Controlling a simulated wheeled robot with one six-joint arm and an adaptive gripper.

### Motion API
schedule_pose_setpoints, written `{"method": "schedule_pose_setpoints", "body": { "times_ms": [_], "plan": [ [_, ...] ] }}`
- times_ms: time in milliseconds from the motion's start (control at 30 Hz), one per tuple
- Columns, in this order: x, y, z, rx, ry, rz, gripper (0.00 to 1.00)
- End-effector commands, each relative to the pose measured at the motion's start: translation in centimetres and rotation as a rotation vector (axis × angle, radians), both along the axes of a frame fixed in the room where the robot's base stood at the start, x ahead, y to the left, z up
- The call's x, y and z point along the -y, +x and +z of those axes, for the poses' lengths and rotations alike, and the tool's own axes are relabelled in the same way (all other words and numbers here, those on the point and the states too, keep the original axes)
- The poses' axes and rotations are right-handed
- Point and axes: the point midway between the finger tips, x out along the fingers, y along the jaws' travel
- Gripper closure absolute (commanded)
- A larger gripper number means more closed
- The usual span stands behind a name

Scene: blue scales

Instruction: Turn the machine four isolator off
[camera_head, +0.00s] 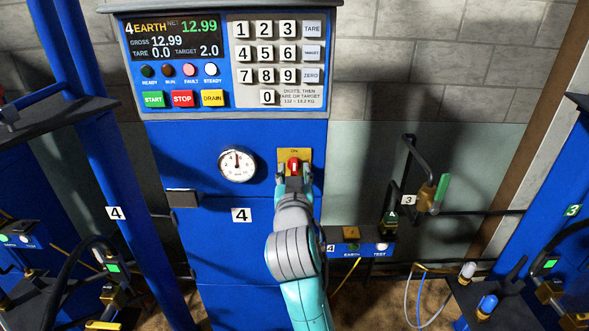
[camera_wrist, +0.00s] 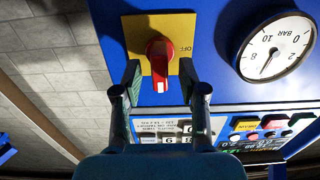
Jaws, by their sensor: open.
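The machine four isolator is a red rotary handle (camera_head: 294,165) on a yellow plate (camera_head: 305,155) on the blue cabinet front. In the wrist view the red handle (camera_wrist: 159,60) stands lengthwise, with OFF printed beside it on the plate (camera_wrist: 186,25). In the head view the handle lies just below the ON mark. My gripper (camera_head: 293,183) is at the isolator. In the wrist view its open fingers (camera_wrist: 160,80) stand on either side of the handle. Whether either finger touches it I cannot tell.
A pressure gauge (camera_head: 237,164) sits left of the isolator. The control panel (camera_head: 229,60) with keypad and display juts out above. A plate marked 4 (camera_head: 241,215) is below. A black pipe with a green-handled valve (camera_head: 441,193) stands to the right.

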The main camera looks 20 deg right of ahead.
Motion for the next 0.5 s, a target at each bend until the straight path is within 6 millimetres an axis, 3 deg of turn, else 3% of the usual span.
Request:
{"method": "schedule_pose_setpoints", "body": {
  "times_ms": [200,500],
  "plan": [
    [0.5,1.5,0.0,0.000,0.001,0.000,0.58],
    [0.5,1.6,0.0,0.000,0.001,0.001,0.58]
  ]
}}
